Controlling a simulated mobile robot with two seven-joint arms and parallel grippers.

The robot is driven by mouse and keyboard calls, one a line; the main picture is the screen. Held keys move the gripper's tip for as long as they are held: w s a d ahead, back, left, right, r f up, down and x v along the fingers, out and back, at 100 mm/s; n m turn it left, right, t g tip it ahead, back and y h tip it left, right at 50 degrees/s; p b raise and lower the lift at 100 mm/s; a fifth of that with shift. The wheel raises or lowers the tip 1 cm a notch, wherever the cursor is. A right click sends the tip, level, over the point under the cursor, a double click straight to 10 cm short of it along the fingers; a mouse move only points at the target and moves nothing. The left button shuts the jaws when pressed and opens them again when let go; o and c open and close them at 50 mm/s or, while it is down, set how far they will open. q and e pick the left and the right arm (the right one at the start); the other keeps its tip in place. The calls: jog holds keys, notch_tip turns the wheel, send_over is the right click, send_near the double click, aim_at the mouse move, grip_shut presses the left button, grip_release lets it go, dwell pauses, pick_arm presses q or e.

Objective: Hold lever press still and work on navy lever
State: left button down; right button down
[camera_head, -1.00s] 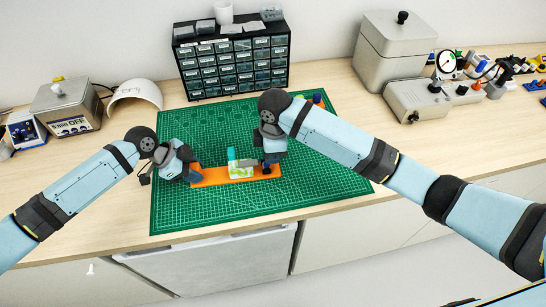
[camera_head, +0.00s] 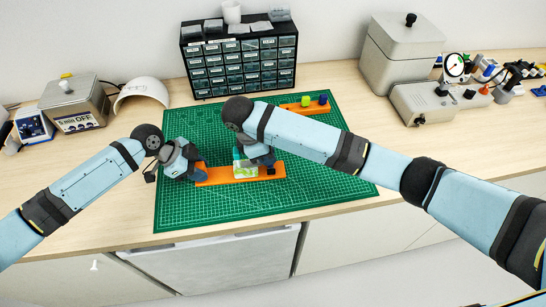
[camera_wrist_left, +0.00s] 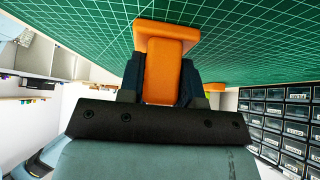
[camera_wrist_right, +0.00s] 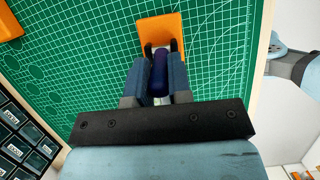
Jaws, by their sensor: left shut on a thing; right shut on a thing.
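The lever press has a flat orange base (camera_head: 222,176) lying on the green mat, with a white and green block (camera_head: 244,170) on it. My left gripper (camera_head: 199,172) is shut on the left end of the orange base. In the left wrist view, its fingers (camera_wrist_left: 161,85) sit either side of an orange part (camera_wrist_left: 162,68). My right gripper (camera_head: 262,163) is over the right part of the press and partly hides it. In the right wrist view, its fingers (camera_wrist_right: 160,78) are shut on the navy lever (camera_wrist_right: 160,70), above the orange base (camera_wrist_right: 162,28).
A second orange strip (camera_head: 294,107) with small coloured knobs lies at the mat's back right. A black drawer cabinet (camera_head: 240,66) stands behind the green mat (camera_head: 180,210). A grey box (camera_head: 400,45) and a gauge device (camera_head: 425,100) stand to the right. The mat's front is clear.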

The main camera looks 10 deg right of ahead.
jog(key=shift+a+f, duration=0.1)
jog(key=shift+h, duration=0.3)
jog(key=shift+a+h, duration=0.3)
jog(key=shift+h, duration=0.1)
jog(key=c, duration=1.2)
grip_release()
jog(key=shift+o, duration=0.2)
jog(key=shift+v, duration=2.95)
